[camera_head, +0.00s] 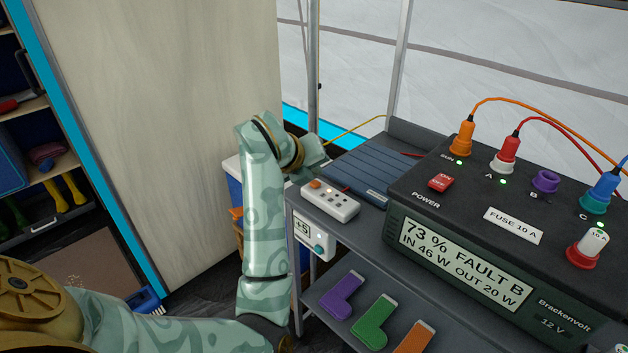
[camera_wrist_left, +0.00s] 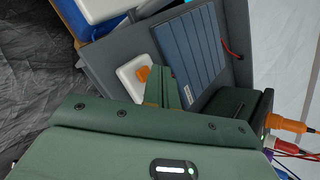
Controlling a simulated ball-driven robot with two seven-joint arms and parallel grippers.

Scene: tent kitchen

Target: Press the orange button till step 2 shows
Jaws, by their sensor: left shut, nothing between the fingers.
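A white box (camera_head: 338,206) with an orange button (camera_head: 315,184) at its far-left end and several small dots on top lies on the grey shelf. I cannot read a step number on it. In the left wrist view the box (camera_wrist_left: 127,78) and the orange button (camera_wrist_left: 142,74) show just left of the fingertips. My left gripper (camera_head: 318,165) is shut and empty, close above the button end; its fingers also show in the left wrist view (camera_wrist_left: 160,75). I cannot tell whether they touch the button. My right gripper is not in view.
A dark power station (camera_head: 425,215) with coloured plugs and a display reading "73 % FAULT B" stands right of the box. A blue ribbed panel (camera_head: 362,172) lies behind it. A "+5" unit (camera_head: 301,228) hangs on the shelf's front. Purple, green and orange pieces lie below.

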